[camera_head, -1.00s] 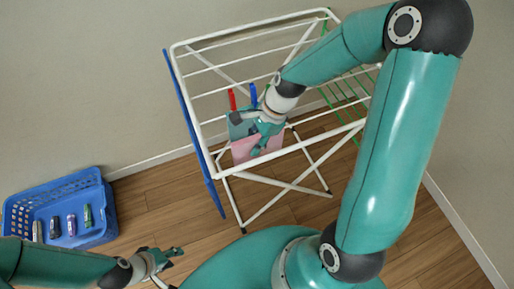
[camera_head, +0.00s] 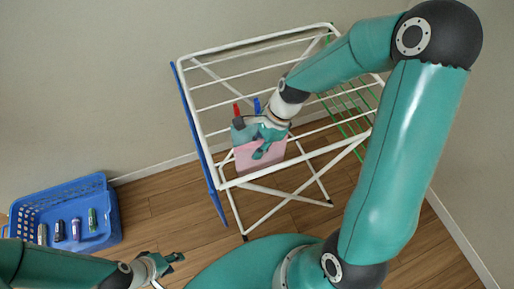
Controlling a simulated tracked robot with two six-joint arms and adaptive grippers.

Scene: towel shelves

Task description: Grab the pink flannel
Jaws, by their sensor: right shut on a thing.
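The pink flannel (camera_head: 246,158) hangs at the front of the white drying rack (camera_head: 186,62), below and around my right gripper's fingers. My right gripper (camera_head: 262,146) reaches down over the rack and is shut on the pink flannel. Part of the flannel is hidden behind the gripper. My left gripper (camera_head: 176,262) is low in the picture, away from the rack and holding nothing. Its fingers appear apart.
A red peg (camera_head: 236,110) and a blue peg (camera_head: 257,104) stand at the rack beside the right gripper. Walls run behind and at the right.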

